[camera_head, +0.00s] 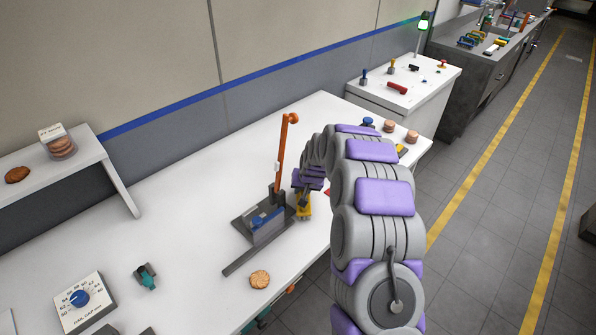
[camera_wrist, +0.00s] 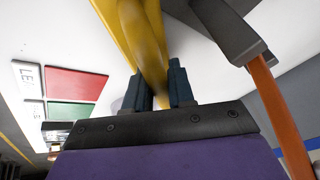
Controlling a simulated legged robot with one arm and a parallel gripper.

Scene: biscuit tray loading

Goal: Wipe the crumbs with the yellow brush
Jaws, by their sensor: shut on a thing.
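My gripper (camera_head: 305,190) is low over the white table, close to the right side of a grey press-like device. In the wrist view its two dark fingers (camera_wrist: 159,88) are closed on the yellow brush (camera_wrist: 143,40), one on each side of the handle. The brush (camera_head: 303,207) also shows in the head view as a small yellow shape below my gripper, beside the device. Its bristles are hidden, and I cannot tell whether it touches the table. I cannot make out any crumbs in either view.
The grey device (camera_head: 265,230) has an upright orange lever (camera_head: 282,150) close to my gripper, and a dark bar (camera_head: 250,253) reaches toward the front. A biscuit (camera_head: 260,279) lies near the front edge. A dial box (camera_head: 80,302) is at left.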

